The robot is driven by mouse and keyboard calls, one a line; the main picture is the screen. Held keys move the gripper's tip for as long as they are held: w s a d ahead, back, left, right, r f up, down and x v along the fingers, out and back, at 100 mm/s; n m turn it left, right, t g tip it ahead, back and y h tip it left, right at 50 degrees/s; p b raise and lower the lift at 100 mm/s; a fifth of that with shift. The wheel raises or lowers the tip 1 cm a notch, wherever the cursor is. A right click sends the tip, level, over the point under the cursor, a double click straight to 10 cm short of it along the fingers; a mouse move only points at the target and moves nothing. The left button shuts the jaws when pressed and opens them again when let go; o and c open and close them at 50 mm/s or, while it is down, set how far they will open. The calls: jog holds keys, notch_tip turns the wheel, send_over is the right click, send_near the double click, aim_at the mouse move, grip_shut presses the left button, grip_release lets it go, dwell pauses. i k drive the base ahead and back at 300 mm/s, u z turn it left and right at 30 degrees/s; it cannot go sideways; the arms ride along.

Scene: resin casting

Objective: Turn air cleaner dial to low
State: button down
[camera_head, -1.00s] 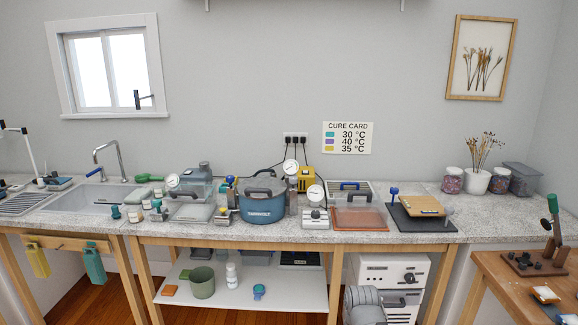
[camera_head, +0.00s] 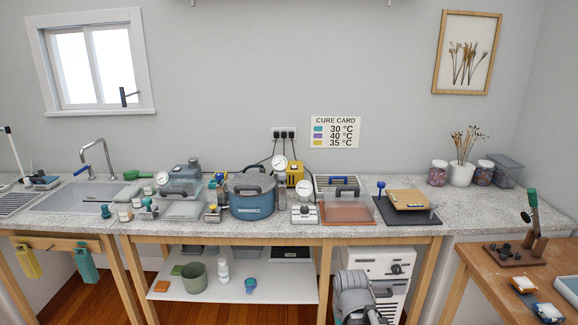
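A pale box with a slatted grille face (camera_head: 324,184) stands at the back of the bench, right of the yellow device; it looks like the air cleaner, but I cannot be sure. My grey arm shows in front of the cabinet at the bottom. I cannot make out my gripper's fingers.
The bench is crowded: a blue pot (camera_head: 254,205), a white gauge device (camera_head: 304,214), a reddish mat (camera_head: 348,214) and a black tray with a wooden board (camera_head: 409,198). A lower shelf (camera_head: 262,289) holds a green pot. A wooden table (camera_head: 485,262) stands at right.

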aim_at(396, 269)
jog(key=z, duration=0.55)
jog(key=k, duration=0.65)
jog(key=z, duration=0.05)
jog(key=i, duration=1.15)
jog(key=z, duration=0.1)
